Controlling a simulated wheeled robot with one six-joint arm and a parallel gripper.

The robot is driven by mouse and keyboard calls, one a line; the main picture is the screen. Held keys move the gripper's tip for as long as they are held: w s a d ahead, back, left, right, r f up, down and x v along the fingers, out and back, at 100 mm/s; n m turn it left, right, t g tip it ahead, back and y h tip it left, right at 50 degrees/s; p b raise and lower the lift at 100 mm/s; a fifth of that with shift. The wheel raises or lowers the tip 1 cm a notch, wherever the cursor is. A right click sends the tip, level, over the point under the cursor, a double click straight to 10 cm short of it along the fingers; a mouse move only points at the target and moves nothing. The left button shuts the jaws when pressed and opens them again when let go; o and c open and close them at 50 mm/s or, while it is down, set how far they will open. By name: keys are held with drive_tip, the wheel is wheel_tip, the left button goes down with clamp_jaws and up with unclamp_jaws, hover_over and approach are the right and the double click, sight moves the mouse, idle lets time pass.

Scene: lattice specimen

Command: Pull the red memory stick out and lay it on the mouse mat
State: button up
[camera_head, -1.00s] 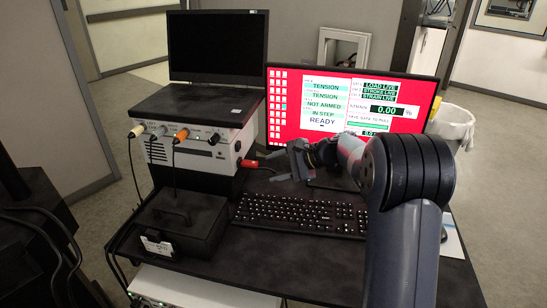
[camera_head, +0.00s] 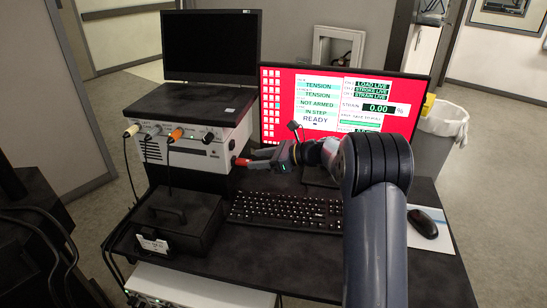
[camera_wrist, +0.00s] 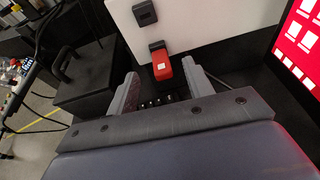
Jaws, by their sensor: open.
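The red memory stick (camera_head: 241,162) sticks out of the front of the white instrument box (camera_head: 207,157), low on its right side. My gripper (camera_head: 262,158) is open just to its right. In the wrist view the red stick (camera_wrist: 162,66) shows between the two grey fingers of my gripper (camera_wrist: 160,72), near their tips, with a gap on each side. The mouse mat (camera_head: 441,242) is a pale sheet at the right of the desk. A black mouse (camera_head: 423,223) lies on it, and my arm hides part of its left side.
A black keyboard (camera_head: 286,212) lies in front of the red-screened monitor (camera_head: 340,100). A dark box with a handle (camera_head: 178,224) stands at the left of the desk. Cables hang from plugs on the instrument's front.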

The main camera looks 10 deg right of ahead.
sight(244, 160)
drive_tip(key=shift+x, duration=2.35)
drive_tip(key=c, duration=1)
drive_tip(key=shift+c, duration=0.3)
